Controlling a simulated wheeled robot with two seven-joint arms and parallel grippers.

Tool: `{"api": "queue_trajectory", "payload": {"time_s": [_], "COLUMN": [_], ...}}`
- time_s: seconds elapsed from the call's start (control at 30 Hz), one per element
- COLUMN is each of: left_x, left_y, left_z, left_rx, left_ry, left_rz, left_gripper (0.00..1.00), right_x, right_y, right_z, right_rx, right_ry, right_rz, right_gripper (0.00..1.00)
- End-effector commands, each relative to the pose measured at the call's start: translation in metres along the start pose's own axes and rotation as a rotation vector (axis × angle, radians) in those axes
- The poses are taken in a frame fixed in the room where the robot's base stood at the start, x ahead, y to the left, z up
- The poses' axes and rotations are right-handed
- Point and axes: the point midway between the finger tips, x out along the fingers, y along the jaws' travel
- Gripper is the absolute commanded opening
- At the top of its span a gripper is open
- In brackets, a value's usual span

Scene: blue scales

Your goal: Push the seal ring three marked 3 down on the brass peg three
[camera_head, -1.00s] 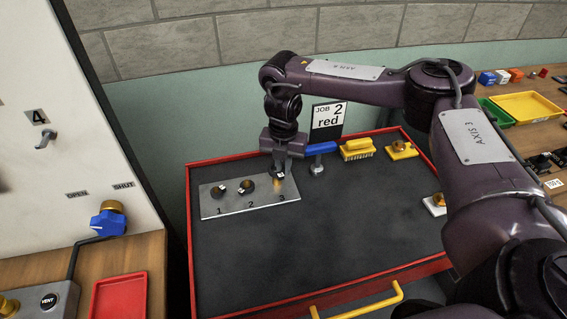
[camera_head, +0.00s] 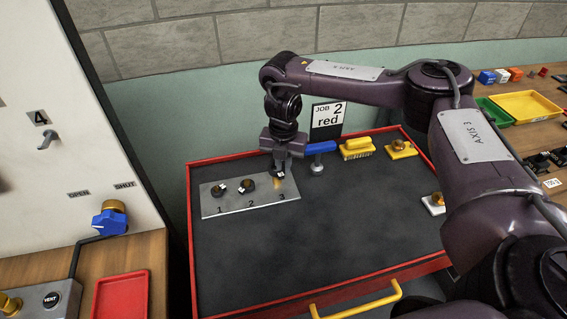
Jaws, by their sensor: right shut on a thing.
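A grey plate (camera_head: 232,204) with positions marked 1, 2 and 3 lies on the dark mat. Dark rings with white marks sit at position 1 (camera_head: 219,190) and position 2 (camera_head: 247,186). My right gripper (camera_head: 280,168) points down over position 3. It is shut on the dark seal ring three (camera_head: 280,175), which shows a small white mark. A bit of the brass peg three (camera_head: 277,185) shows just below the ring. The fingers hide part of the ring, and I cannot tell how far down the peg it sits. My left gripper is out of view.
A blue-handled tool (camera_head: 319,150), a yellow brush (camera_head: 357,149) and a yellow block with a brass part (camera_head: 401,149) stand along the back edge. The mat's middle and front (camera_head: 320,230) are clear.

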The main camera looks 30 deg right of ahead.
Motion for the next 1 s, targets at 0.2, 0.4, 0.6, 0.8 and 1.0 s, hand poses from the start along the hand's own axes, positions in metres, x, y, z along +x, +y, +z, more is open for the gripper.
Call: {"api": "queue_trajectory", "payload": {"time_s": [0.2, 0.4, 0.6, 0.8, 1.0], "left_x": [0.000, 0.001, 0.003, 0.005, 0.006], "left_y": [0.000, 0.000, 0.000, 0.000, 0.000], "left_z": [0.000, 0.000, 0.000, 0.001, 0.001], "left_rx": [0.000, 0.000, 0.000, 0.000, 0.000], "left_ry": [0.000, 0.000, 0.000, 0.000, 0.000], "left_rz": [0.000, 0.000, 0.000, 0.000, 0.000], "left_gripper": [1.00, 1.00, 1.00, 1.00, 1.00], "right_x": [0.000, 0.002, 0.006, 0.010, 0.013], "right_y": [0.000, 0.000, 0.000, 0.000, 0.000], "right_z": [0.000, 0.000, 0.000, 0.000, 0.000], "right_rx": [0.000, 0.000, 0.000, 0.000, 0.000], "right_ry": [0.000, 0.000, 0.000, 0.000, 0.000], "right_rz": [0.000, 0.000, 0.000, 0.001, 0.001], "right_gripper": [0.00, 0.00, 0.00, 0.00, 0.00]}}
